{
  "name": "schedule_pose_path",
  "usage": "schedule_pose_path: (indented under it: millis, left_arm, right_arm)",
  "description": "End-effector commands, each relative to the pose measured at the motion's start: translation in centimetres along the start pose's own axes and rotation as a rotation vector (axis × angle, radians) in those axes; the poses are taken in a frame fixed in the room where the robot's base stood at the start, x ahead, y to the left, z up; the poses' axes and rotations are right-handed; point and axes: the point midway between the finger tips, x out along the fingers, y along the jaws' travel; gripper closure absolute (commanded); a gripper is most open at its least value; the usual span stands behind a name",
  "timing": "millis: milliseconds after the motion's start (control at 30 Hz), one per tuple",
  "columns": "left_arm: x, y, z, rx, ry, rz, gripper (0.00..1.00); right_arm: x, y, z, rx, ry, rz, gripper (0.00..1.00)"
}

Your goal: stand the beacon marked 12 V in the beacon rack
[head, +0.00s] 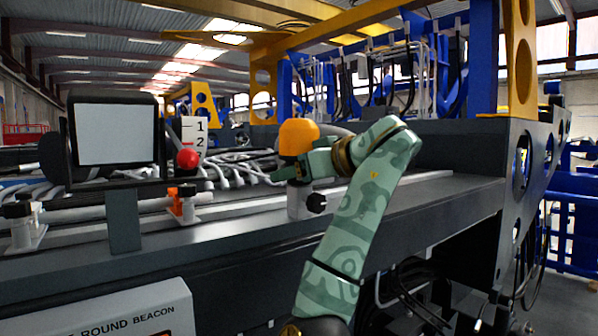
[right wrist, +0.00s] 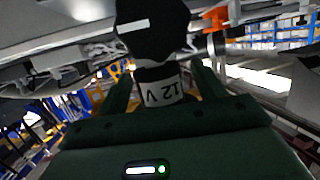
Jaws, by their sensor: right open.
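An orange-domed beacon (head: 298,137) stands upright in the head view, above a pale bracket (head: 303,203) with a black knob. In the right wrist view the beacon's pale label (right wrist: 163,92) reads 12 V, upside down. My right gripper (head: 290,172) is at the beacon's lower part, just under the dome. Its fingers (right wrist: 165,85) are open, one on each side of the labelled body. Whether either finger touches it, and how the beacon's foot sits on the bracket, is hidden. I cannot make out which part is the beacon rack. My left gripper is not in view.
A black-framed panel (head: 105,133), a red ball (head: 187,158) and a numbered plate (head: 195,138) stand left of the beacon. A ROUND BEACON carton (head: 105,310) is at front left. Grey cables lie behind.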

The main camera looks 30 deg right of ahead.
Motion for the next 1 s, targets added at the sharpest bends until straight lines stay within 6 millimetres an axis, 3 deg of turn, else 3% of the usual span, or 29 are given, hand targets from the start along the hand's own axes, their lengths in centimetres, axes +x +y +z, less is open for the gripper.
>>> schedule_pose_path:
  millis: [167,300,400,1000]
  left_arm:
    - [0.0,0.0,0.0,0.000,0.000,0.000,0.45]
    - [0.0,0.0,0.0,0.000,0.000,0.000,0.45]
    - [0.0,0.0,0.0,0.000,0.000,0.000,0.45]
    - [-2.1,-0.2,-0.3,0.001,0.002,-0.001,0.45]
  right_arm:
    - [0.0,0.0,0.0,0.000,0.000,0.000,0.34]
    - [0.0,0.0,0.0,0.000,0.000,0.000,0.73]
    - [-0.1,0.0,-0.1,-0.001,0.002,0.000,0.95]
    - [-1.0,0.0,-3.0,-0.001,0.003,0.000,0.96]
